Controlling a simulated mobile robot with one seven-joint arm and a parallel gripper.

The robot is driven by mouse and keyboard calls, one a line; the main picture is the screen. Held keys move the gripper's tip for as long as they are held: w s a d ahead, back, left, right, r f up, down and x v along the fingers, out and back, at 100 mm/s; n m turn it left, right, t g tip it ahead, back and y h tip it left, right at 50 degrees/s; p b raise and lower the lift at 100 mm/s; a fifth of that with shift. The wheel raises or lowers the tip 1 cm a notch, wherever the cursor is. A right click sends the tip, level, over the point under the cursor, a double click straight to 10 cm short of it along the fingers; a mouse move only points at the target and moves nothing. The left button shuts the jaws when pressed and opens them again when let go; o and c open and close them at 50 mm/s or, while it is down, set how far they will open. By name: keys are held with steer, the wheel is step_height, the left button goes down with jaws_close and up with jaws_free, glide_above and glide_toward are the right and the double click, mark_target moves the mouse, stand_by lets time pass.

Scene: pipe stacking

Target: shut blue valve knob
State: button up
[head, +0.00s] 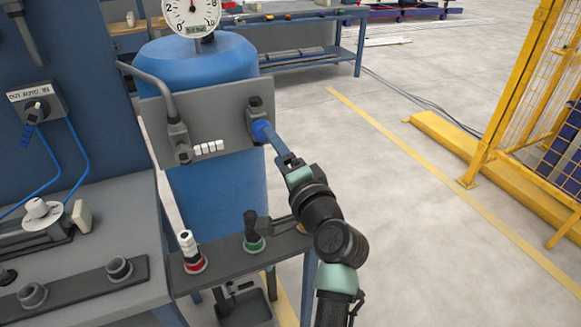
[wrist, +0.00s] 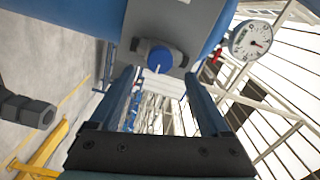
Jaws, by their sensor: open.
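The blue valve knob (head: 260,130) is mounted on the right side of the grey panel (head: 222,128) in front of the blue tank. In the wrist view the round blue knob (wrist: 160,59) shows near the top centre, with dark fittings on both sides. My gripper (wrist: 159,76) is open, and its two long blue fingers point toward the knob, one on each side of it in the picture. In the head view my gripper (head: 273,138) reaches the knob from the lower right. I cannot tell whether the fingertips touch it.
A pressure gauge (head: 192,14) sits on top of the blue tank (head: 200,60). A grey pipe with a dark valve (head: 179,140) is left on the panel. Red (head: 190,252) and green (head: 253,232) fittings stand on the bench below. Open floor lies to the right.

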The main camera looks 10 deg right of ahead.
steer(key=v, duration=0.6)
steer(key=shift+s, duration=0.25)
steer(key=s+a+r+n+t+h, duration=0.1)
steer(key=s+r+n+t, duration=0.15)
steer(key=r, duration=0.75)
steer(key=s+a+r+n+t+h, duration=0.15)
steer(key=r+n, duration=0.25)
steer(key=r, duration=0.5)
steer(key=s+a+r+n+t+h, duration=0.25)
steer(key=s+r+n+t, duration=0.3)
steer(key=s+r, duration=1.15)
step_height(320, 180, up, 19)
steer(key=w+p, duration=0.2)
steer(key=p, duration=1.5)
steer(key=shift+w+t+h, duration=0.3)
steer(key=shift+t, duration=0.05)
steer(key=shift+f, duration=0.15)
